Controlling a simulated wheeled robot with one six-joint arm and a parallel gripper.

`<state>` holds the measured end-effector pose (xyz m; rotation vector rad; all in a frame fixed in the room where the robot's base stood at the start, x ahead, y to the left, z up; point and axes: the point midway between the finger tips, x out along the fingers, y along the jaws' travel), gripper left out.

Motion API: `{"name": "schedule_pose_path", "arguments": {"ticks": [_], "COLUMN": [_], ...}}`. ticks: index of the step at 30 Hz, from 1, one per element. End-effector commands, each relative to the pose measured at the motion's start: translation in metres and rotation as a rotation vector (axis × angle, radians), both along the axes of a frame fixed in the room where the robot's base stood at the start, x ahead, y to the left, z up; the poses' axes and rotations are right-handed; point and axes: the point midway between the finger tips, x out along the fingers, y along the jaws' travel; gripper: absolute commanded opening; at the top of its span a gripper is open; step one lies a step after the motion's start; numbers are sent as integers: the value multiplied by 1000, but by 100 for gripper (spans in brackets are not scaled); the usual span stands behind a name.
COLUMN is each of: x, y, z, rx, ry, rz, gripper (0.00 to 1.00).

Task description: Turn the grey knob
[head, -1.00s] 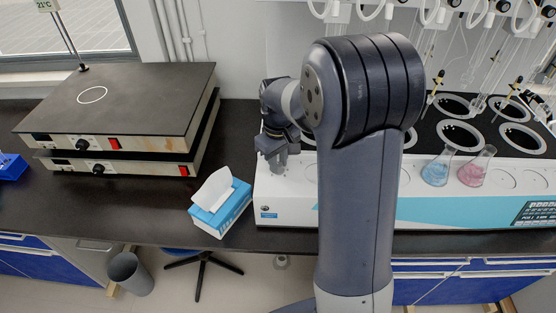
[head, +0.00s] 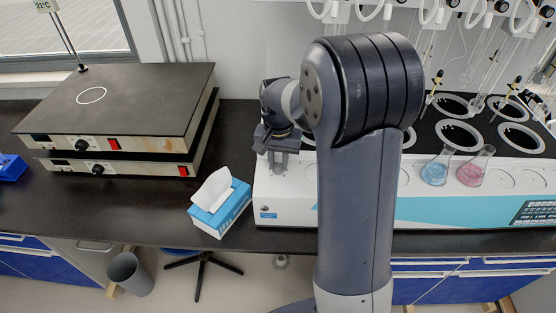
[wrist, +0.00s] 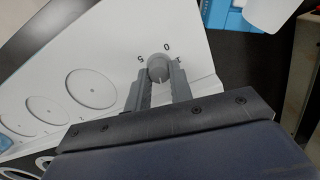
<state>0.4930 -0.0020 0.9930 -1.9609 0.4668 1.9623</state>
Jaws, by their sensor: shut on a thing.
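A pale pointer line shows on the knob. My gripper (wrist: 160,80) has one finger on each side of the knob and is shut on it. In the head view my gripper (head: 278,160) is at the left end of the white distiller (head: 300,205), and the knob is hidden there by the gripper and arm.
A blue and white tissue box (head: 225,210) stands just left of the distiller. Two stacked hotplates (head: 130,105) are further left. A blue flask (head: 436,170) and a pink flask (head: 474,170) stand on the distiller to the right. My arm blocks the middle of the head view.

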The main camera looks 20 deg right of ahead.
Motion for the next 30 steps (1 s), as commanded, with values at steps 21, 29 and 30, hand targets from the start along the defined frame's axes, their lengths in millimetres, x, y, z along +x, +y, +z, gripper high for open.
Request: {"name": "schedule_pose_path", "arguments": {"ticks": [21, 29, 30], "x": [1, 1, 1], "y": [-1, -1, -1], "z": [1, 1, 1], "rx": [0, 0, 0], "ry": [-4, -4, -4], "rz": [-209, -208, -207], "gripper": [0, 22, 25]}}
